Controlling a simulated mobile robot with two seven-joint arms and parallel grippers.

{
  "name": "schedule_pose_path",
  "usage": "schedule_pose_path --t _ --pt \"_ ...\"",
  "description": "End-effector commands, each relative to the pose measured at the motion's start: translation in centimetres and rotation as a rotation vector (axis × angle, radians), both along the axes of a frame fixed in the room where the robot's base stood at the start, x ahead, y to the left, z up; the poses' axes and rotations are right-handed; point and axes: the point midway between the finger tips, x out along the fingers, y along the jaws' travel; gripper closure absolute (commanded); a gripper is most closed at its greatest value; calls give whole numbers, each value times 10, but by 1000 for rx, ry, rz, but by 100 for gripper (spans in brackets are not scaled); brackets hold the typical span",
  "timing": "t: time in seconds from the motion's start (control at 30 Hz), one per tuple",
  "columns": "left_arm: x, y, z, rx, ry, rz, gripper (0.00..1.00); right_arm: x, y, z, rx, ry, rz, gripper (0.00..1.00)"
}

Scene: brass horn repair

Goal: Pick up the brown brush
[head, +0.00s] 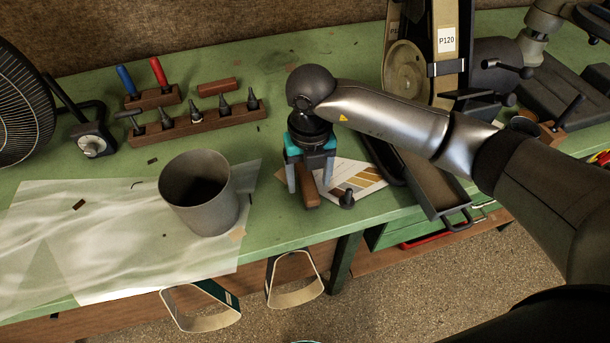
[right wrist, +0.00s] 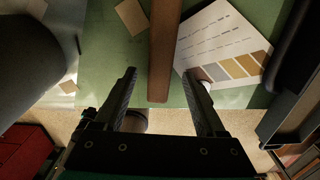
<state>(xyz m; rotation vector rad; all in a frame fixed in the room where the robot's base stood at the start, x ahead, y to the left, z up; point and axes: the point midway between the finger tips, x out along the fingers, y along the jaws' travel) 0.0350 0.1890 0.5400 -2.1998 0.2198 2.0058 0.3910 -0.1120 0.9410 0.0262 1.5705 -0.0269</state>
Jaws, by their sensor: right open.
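The brown brush (head: 311,197) lies near the front edge of the green bench; only its long, plain brown handle shows clearly, and I cannot see bristles. My right gripper (head: 309,184) points down over it, one finger on each side. In the right wrist view the brush (right wrist: 164,45) runs lengthwise between the open fingers of the gripper (right wrist: 161,76), with a gap on both sides. The gripper hides part of the brush in the head view. My left gripper is not in view.
A grey metal cup (head: 200,205) stands left, on a translucent sheet (head: 90,245). A dark tray (head: 432,185) is to the right. Tool racks (head: 195,124) stand behind.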

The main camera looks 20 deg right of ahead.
Motion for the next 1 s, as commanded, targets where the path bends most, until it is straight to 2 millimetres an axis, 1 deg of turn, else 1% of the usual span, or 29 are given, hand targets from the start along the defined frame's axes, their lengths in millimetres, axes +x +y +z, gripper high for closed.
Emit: schedule_pose_path --t 0.03,0.17,0.43,1.0 --pt "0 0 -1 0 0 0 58 -1 1 -10 0 4 -1 28" --pt "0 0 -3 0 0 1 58 0 1 -22 0 2 0 28" --pt "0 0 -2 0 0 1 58 0 1 -24 0 0 1 28" --pt "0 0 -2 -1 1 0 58 0 1 -24 1 0 1 92"
